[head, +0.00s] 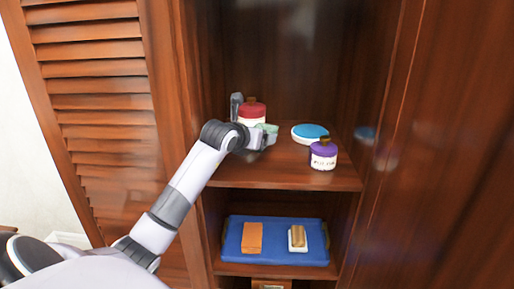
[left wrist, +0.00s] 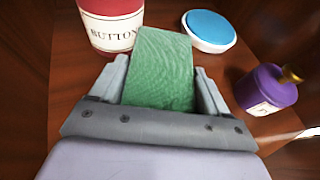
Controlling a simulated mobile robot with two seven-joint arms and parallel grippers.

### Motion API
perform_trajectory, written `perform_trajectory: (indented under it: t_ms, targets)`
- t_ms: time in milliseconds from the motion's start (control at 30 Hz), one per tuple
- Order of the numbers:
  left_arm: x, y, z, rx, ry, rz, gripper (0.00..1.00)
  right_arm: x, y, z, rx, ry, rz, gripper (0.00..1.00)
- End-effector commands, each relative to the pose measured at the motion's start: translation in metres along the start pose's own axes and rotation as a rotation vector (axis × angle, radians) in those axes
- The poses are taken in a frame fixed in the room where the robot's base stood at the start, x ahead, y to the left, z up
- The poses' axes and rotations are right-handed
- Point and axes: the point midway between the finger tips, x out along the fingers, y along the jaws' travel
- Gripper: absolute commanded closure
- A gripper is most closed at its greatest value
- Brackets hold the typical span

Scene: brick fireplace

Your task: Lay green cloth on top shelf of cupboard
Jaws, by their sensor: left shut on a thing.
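In the left wrist view a folded green cloth (left wrist: 160,68) sits between the two fingers of my left gripper (left wrist: 163,92), which is shut on it. In the head view the cloth (head: 268,127) shows as a small green patch at my left gripper (head: 265,138), over the upper visible shelf (head: 280,177) of the wooden cupboard (head: 165,100). The gripper hides part of the cloth there. Whether the cloth touches the shelf, I cannot tell. My right gripper is not in view.
On the same shelf stand a red jar (head: 252,111), a round white tin with a blue lid (head: 310,133) and a purple jar (head: 323,155). The shelf below holds a blue tray (head: 275,225) with an orange block (head: 252,238) and a brush (head: 298,239). A louvred door (head: 95,90) is at left.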

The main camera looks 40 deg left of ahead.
Motion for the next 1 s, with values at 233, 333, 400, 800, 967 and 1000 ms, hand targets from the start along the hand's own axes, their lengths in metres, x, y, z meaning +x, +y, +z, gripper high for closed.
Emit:
perform_trajectory:
  t_ms: [233, 333, 400, 800, 967, 1000]
  targets:
    - [0.013, 0.000, -0.033, 0.000, 0.004, 0.000, 0.59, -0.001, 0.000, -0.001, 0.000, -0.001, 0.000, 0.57]
    - [0.014, 0.000, -0.034, 0.000, 0.001, 0.000, 0.59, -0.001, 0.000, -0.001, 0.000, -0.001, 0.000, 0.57]
    - [0.014, 0.000, -0.034, 0.000, 0.001, 0.000, 0.59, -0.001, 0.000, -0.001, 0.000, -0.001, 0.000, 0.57]
    - [0.015, 0.000, -0.036, 0.000, 0.002, -0.001, 0.00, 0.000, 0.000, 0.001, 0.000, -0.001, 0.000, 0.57]
    - [0.014, 0.000, -0.035, 0.000, 0.002, -0.001, 0.00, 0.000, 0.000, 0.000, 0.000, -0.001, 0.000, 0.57]
    - [0.014, 0.000, -0.034, 0.000, 0.002, -0.001, 0.00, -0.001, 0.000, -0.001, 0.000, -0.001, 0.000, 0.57]
